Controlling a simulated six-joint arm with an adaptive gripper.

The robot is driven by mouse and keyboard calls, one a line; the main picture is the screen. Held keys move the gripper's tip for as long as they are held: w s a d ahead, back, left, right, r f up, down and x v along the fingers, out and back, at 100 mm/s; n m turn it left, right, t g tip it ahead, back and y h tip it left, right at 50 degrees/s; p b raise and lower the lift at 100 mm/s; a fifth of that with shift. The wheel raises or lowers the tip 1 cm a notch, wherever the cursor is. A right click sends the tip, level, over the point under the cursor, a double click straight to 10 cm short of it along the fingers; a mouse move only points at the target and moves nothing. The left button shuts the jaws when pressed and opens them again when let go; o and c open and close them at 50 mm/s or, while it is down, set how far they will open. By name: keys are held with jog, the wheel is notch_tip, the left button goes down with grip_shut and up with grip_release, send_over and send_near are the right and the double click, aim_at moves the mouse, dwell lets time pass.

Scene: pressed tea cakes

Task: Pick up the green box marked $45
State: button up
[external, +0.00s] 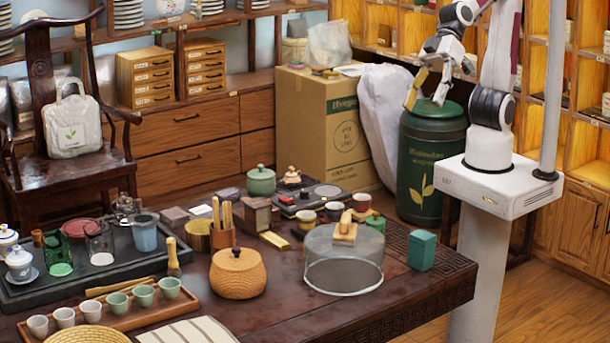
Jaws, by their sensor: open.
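A small green box (422,250) stands upright on the right end of the dark wooden table, just right of the glass dome. I cannot make out a $45 mark on it. My gripper (425,103) is high above and behind the table, in front of the green barrel's lid.
A glass dome (343,267) with a wooden knob stands left of the box. The table (300,310) is clear in front of them. A green barrel (432,165) and a cardboard carton (318,125) stand behind. Several cups, a woven jar (238,275) and trays crowd the left.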

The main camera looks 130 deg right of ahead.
jog(key=w+a+m+t, duration=0.2)
jog(key=w+a, duration=0.3)
jog(key=w, duration=0.3)
jog(key=w+a+m+t, duration=0.1)
jog(key=w+a+m, duration=0.1)
jog(key=w+a, duration=0.45)
jog(key=w+f+m+t+h, duration=0.1)
jog(key=w+f+m+h, duration=0.1)
jog(key=w+f, duration=0.3)
jog(key=m+g+h, duration=0.6)
jog(key=m+h, duration=0.1)
jog(key=h, duration=1.1)
send_near(433, 249)
jog(key=w+d, duration=0.1)
jog(key=d, duration=0.1)
jog(key=w+d, duration=0.2)
jog(key=shift+w+d, duration=0.15)
jog(key=shift+w, duration=0.05)
jog(key=shift+s+d+f+h, duration=0.15)
jog(key=shift+s+h, duration=0.15)
jog(key=shift+s, duration=0.3)
